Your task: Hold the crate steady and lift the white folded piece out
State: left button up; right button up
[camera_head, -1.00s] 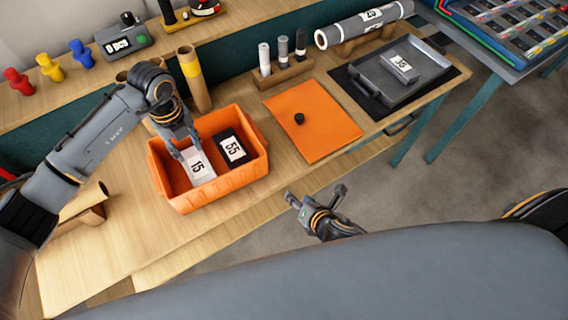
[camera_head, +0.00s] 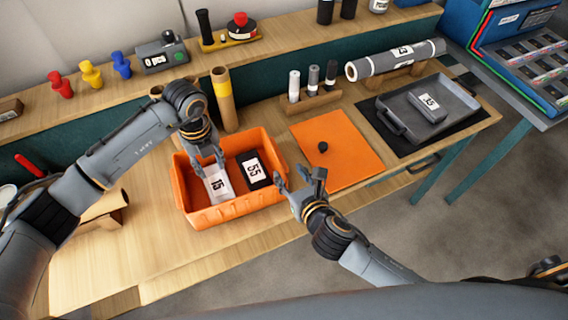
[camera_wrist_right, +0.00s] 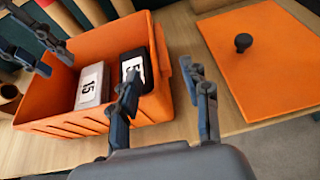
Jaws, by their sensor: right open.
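The orange crate (camera_head: 238,209) stands on the wooden bench; its near wall also shows in the right wrist view (camera_wrist_right: 62,122). The white folded piece (camera_head: 217,185), labelled 15, stands in the crate's left part, left of a black piece (camera_head: 252,170) labelled 55. My left gripper (camera_head: 210,163) hangs over the crate just behind the white piece, its fingers apart. In the right wrist view, the left fingers (camera_wrist_right: 38,58) look empty.
An orange mat (camera_head: 340,150) with a black knob lies right of the crate. A grey tray (camera_head: 460,100) with a grey piece is further right. A cardboard tube (camera_head: 224,98) and a marker holder (camera_head: 309,103) stand behind. Bare bench lies in front of the crate.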

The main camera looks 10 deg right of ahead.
aim_at(218, 184)
jog(key=x, duration=0.6)
grip_shut()
pick_arm(q)
jog(key=o, duration=0.4)
jog(key=shift+r, duration=0.2)
jog(key=o, duration=0.7)
jog(key=shift+w+a+r+m, duration=0.1)
jog(key=shift+a+r+m, duration=0.15)
jog(key=shift+r+m, duration=0.4)
jog(key=shift+o, duration=0.3)
jog(key=shift+f, duration=0.3)
notch_tip(218, 184, down, 6)
jog(key=shift+f, duration=0.25)
jog(key=shift+d+f, duration=0.15)
jog(key=shift+f, duration=1.1)
jog(key=shift+d+f, duration=0.1)
jog(key=shift+f, duration=1.15)
